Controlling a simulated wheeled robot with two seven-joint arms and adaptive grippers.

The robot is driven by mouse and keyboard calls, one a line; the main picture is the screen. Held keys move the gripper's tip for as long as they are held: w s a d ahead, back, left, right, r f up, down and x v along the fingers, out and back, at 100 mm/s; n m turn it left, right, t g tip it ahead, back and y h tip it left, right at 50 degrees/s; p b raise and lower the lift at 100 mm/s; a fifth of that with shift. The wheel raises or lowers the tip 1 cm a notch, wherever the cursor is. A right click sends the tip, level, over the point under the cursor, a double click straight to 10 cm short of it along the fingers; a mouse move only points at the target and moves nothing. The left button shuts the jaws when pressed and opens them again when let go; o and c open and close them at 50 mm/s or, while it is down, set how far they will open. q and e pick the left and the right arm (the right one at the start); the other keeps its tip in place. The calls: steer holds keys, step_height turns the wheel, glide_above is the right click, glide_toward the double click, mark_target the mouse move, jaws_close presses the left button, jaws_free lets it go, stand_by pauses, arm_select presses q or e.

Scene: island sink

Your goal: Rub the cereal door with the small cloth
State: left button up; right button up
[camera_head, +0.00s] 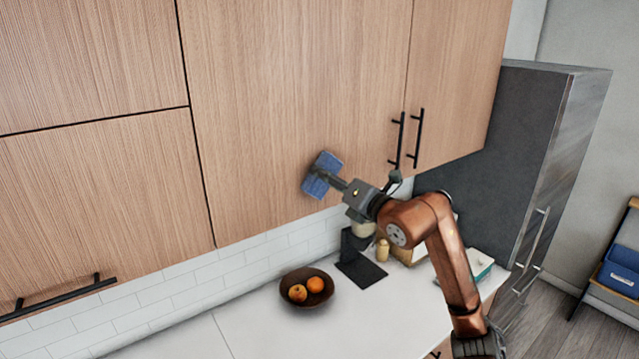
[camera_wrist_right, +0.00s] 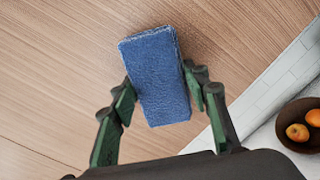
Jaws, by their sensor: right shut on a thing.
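The small cloth (camera_head: 322,174) is a blue, folded block. In the right wrist view the cloth (camera_wrist_right: 157,78) sits between the two fingers of my right gripper (camera_wrist_right: 165,100), which is shut on it. In the head view my right gripper (camera_head: 335,182) holds the cloth up at the wooden cabinet door (camera_head: 300,90), near its lower edge and left of its black handle. The cloth looks very close to the door face; I cannot tell for sure whether it touches. No label marks which door is the cereal door. My left gripper is not in view.
Below is a white counter (camera_head: 240,325) with a brown bowl (camera_head: 307,303) of fruit, a dark stand (camera_head: 362,270) and small jars. Black handles (camera_head: 397,140) stick out right of the cloth. A dark fridge (camera_head: 500,150) stands at right.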

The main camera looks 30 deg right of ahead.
mark_target(314, 184)
steer(key=shift+w, duration=0.1)
steer(key=shift+a, duration=1.9)
steer(key=shift+s+a+f+b, duration=0.1)
steer(key=shift+s+f+b, duration=0.05)
steer(key=shift+s+b, duration=0.7)
steer(key=shift+s, duration=0.05)
steer(key=shift+s+d+b, duration=0.25)
steer(key=shift+s+b, duration=0.15)
steer(key=shift+s, duration=0.65)
steer(key=shift+s+b, duration=0.4)
steer(key=shift+s, duration=0.65)
